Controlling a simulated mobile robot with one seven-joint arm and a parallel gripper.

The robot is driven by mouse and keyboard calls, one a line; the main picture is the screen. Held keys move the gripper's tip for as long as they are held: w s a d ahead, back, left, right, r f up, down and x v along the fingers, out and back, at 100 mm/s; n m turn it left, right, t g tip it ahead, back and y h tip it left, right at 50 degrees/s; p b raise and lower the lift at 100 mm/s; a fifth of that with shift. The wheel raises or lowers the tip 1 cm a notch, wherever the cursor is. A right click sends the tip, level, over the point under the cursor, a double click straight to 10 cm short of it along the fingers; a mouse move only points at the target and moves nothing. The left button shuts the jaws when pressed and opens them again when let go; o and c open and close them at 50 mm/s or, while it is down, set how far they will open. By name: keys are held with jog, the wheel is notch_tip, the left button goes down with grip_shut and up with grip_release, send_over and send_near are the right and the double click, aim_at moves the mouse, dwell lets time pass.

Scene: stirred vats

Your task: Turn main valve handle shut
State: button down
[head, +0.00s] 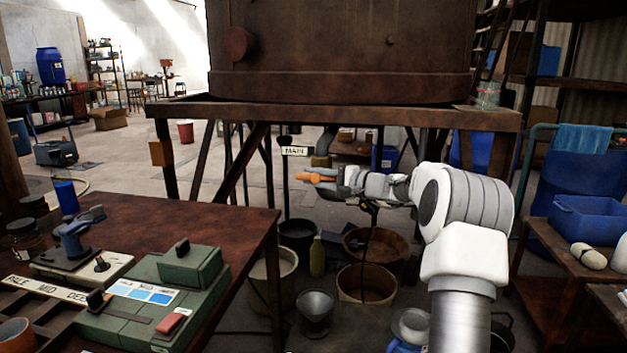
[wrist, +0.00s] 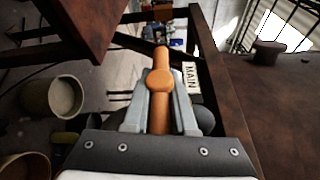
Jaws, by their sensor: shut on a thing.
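The main valve handle (wrist: 160,84) is an orange lever with a round hub, seen from close by in the wrist view. My gripper (wrist: 160,100) is shut on it, with one grey finger on each side of the lever. In the head view the orange handle (head: 316,176) sticks out to the left of my gripper (head: 340,178), below the big rusty vat. A white label reading MAIN (head: 296,151) hangs just above the handle, and this label also shows in the wrist view (wrist: 190,78). The valve body is mostly hidden behind my gripper.
The rusty vat (head: 340,45) stands on a brown steel frame (head: 330,114) above my arm. Buckets, including a rusty one (head: 367,284), stand on the floor below. A table (head: 215,217) with a green device (head: 150,300) is at left, a side table with a blue bin (head: 590,217) at right.

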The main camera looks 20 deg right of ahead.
jog(key=c, duration=0.8)
grip_release()
jog(key=shift+o, duration=0.2)
jog(key=r+p, duration=0.1)
jog(key=r, duration=0.2)
jog(key=r+p, duration=0.1)
jog(key=r, duration=0.1)
jog(key=shift+d+p, duration=0.25)
jog(key=shift+p, duration=0.1)
jog(key=s+d+r+p, duration=0.3)
jog(key=s+d+r, duration=0.3)
jog(key=s+d, duration=0.1)
jog(key=shift+v, duration=0.8)
jog(key=shift+o, duration=0.2)
jog(key=shift+a, duration=0.15)
